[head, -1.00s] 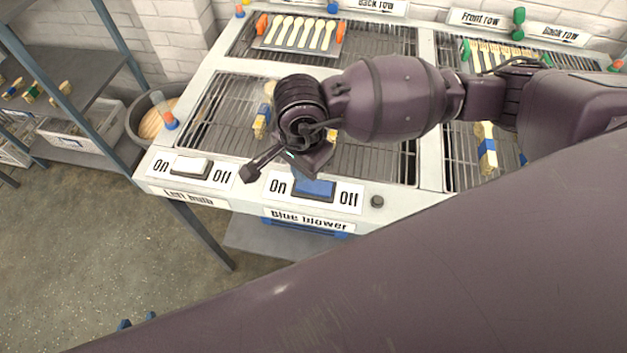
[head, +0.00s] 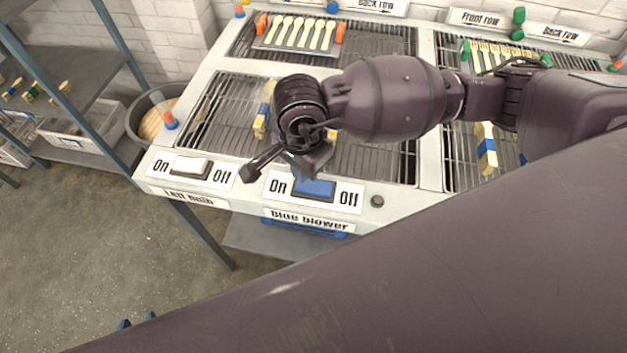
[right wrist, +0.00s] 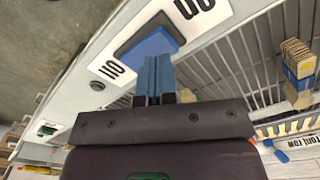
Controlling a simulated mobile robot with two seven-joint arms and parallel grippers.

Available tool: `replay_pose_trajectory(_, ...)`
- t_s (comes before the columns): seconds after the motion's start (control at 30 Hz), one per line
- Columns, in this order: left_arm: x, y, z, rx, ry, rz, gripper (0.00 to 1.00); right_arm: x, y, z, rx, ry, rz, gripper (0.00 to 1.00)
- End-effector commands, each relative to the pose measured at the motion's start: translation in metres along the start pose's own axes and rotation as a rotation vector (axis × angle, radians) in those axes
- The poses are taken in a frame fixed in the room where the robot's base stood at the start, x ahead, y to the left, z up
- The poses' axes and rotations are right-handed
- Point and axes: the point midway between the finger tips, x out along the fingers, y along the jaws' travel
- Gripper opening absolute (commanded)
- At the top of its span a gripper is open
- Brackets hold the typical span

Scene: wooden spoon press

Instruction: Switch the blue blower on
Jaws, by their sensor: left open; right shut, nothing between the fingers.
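The blue blower switch (head: 314,188) is a blue rocker in a dark frame on the machine's front edge, with On at its left and Off at its right. Its back edge is partly hidden by my right gripper (head: 303,172). In the right wrist view, the shut blue fingers of that gripper (right wrist: 157,60) reach the near edge of the blue switch (right wrist: 150,45); I cannot tell whether they touch it. Which side of the rocker is down is unclear.
A white rocker switch (head: 192,166) sits left of the blue one. A dark round knob (head: 377,201) is to its right. Wire grates with wooden pieces lie behind. A shelf rack (head: 80,80) stands left; the floor at lower left is open.

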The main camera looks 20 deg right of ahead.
Motion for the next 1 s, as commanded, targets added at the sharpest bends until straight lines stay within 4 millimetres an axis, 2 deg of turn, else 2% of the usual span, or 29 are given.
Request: replay_pose_trajectory(1.0,0.0021,0.0007,0.0077,0.0,-0.011,0.001,0.43,0.007,-0.0001,-0.0001,0.0,0.0,0.0,0.0)
